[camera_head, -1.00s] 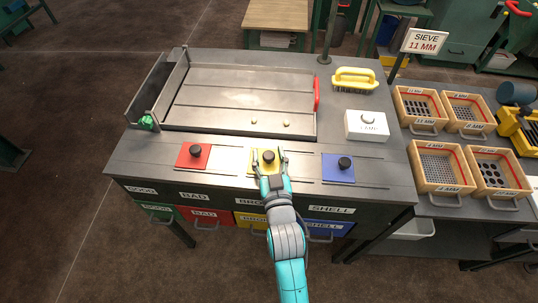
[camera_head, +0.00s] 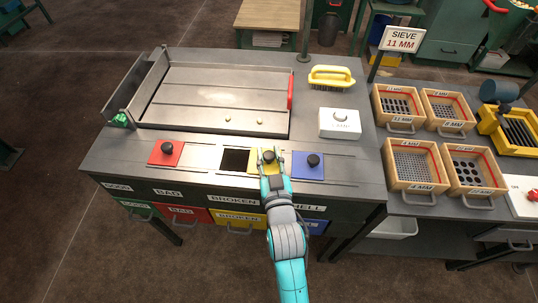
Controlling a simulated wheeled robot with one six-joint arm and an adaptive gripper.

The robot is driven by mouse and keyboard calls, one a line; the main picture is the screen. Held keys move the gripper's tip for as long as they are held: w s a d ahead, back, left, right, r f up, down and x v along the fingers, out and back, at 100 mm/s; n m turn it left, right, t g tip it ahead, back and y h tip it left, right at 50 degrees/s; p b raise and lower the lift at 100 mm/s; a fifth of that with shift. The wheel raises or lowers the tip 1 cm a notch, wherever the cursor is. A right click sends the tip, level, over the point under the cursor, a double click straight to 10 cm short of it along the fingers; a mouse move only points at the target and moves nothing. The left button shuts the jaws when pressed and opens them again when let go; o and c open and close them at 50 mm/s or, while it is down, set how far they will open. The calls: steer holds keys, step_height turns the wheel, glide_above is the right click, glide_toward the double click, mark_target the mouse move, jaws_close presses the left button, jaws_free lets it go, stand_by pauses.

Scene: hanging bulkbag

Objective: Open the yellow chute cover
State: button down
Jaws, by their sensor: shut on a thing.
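The yellow chute cover (camera_head: 256,168) is a flat square plate with a black knob (camera_head: 268,157). It sits on the bench top, slid to the right of a dark square chute opening (camera_head: 235,160), which is uncovered. My gripper (camera_head: 269,158) is shut on the cover's knob, reaching up from the front edge of the bench. My fingers and wrist hide part of the yellow plate. The cover's right edge is close to the blue cover (camera_head: 307,172); whether they touch is unclear.
A red cover (camera_head: 165,154) lies left of the opening. A metal tray (camera_head: 215,90) with small pieces is behind. A white button box (camera_head: 339,123), a yellow brush (camera_head: 331,77) and wooden sieves (camera_head: 414,163) are to the right. Labelled drawers (camera_head: 237,216) are below.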

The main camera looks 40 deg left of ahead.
steer(key=c, duration=0.8)
jaws_free()
steer(key=shift+d, duration=0.1)
steer(key=v, duration=1.2)
